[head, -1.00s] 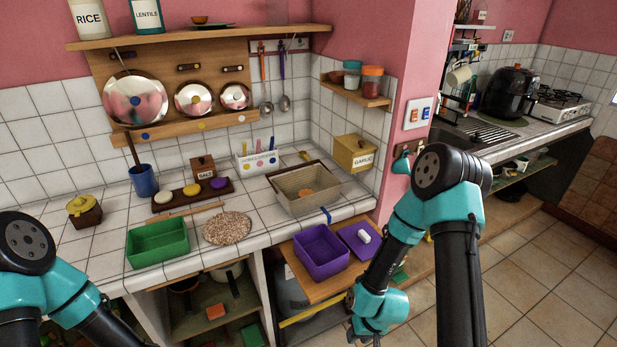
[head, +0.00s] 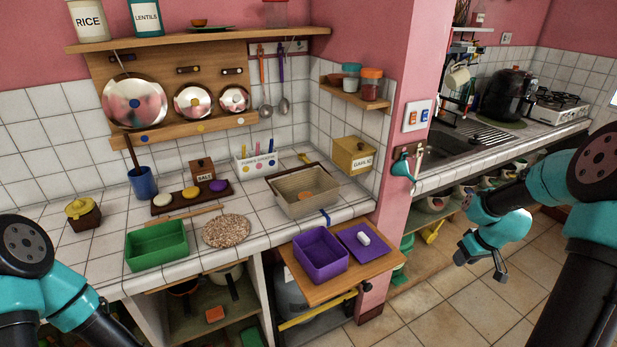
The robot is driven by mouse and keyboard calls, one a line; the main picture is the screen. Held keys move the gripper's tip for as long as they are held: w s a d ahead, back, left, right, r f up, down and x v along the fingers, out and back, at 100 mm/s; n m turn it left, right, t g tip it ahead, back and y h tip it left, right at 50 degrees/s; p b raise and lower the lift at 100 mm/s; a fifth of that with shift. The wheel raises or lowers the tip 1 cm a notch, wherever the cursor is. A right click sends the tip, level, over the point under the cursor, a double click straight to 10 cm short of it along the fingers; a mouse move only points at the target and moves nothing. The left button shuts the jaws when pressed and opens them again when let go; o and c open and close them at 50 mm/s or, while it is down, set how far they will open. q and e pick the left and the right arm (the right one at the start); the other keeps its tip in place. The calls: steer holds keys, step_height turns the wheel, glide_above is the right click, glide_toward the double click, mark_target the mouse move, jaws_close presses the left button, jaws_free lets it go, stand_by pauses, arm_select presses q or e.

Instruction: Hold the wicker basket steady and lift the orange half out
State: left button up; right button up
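The wicker basket (head: 284,202) is a beige rectangular open basket at the right end of the tiled counter, near the wall corner. The orange half (head: 305,196) shows as a small orange shape inside it, low on its floor. My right gripper (head: 482,270) is at the right, out over the floor in front of the sink counter, well away from the basket. Its dark fingers are spread with nothing between them. My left arm comes in at the lower left; its gripper is out of the picture.
A green bin (head: 157,246) and a round speckled mat (head: 227,231) lie left of the basket. A purple bin (head: 320,256) and purple lid (head: 362,241) sit on a lower wooden board in front. A garlic box (head: 353,155) is on the wall behind. A pink pillar (head: 391,130) stands to the right.

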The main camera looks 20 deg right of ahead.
steer(key=w+d+r+n, duration=0.2)
steer(key=w+r+n, duration=0.1)
steer(key=r, duration=0.3)
step_height(320, 180, up, 8)
steer(key=n+g+h, duration=0.1)
steer(key=n, duration=1.8)
glide_above(306, 206)
steer(key=s, duration=0.2)
steer(key=shift+w+d+f, duration=0.1)
steer(key=shift+w+d, duration=0.1)
steer(key=f, duration=0.4)
steer(key=w+f, duration=0.1)
steer(key=f, duration=0.7)
steer(key=shift+w+a, duration=0.15)
steer(key=shift+w, duration=0.15)
